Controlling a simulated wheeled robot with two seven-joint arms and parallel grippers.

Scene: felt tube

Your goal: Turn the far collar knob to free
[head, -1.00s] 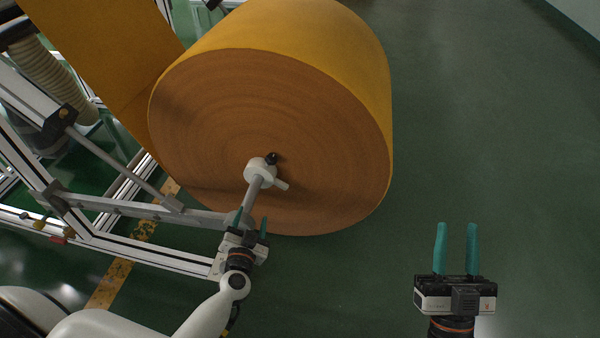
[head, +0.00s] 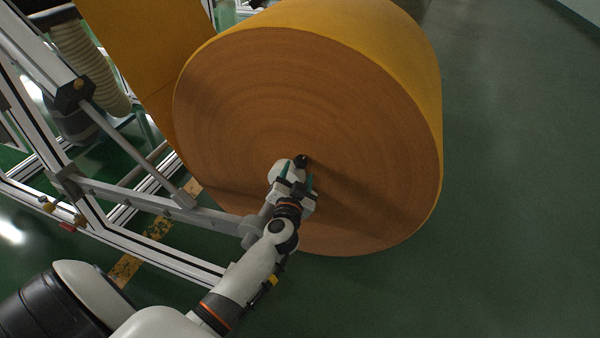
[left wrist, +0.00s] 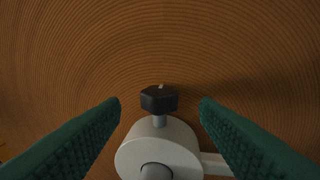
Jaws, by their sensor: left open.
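A black knob (head: 302,160) sticks out from a white collar (head: 281,168) at the centre of the big felt roll's (head: 340,130) end face. In the left wrist view the knob (left wrist: 159,98) stands on a short stem above the collar (left wrist: 158,152), between and beyond the open fingers. My left gripper (head: 297,180) is open, its teal fingers pointing at the knob without visible contact. In the head view it hides part of the collar and the shaft. My right gripper is out of the head view.
A metal support arm (head: 160,203) of the frame runs from the left to the shaft. A white lever (left wrist: 215,163) sticks out from the collar's right side. The green floor (head: 510,190) right of the roll is clear.

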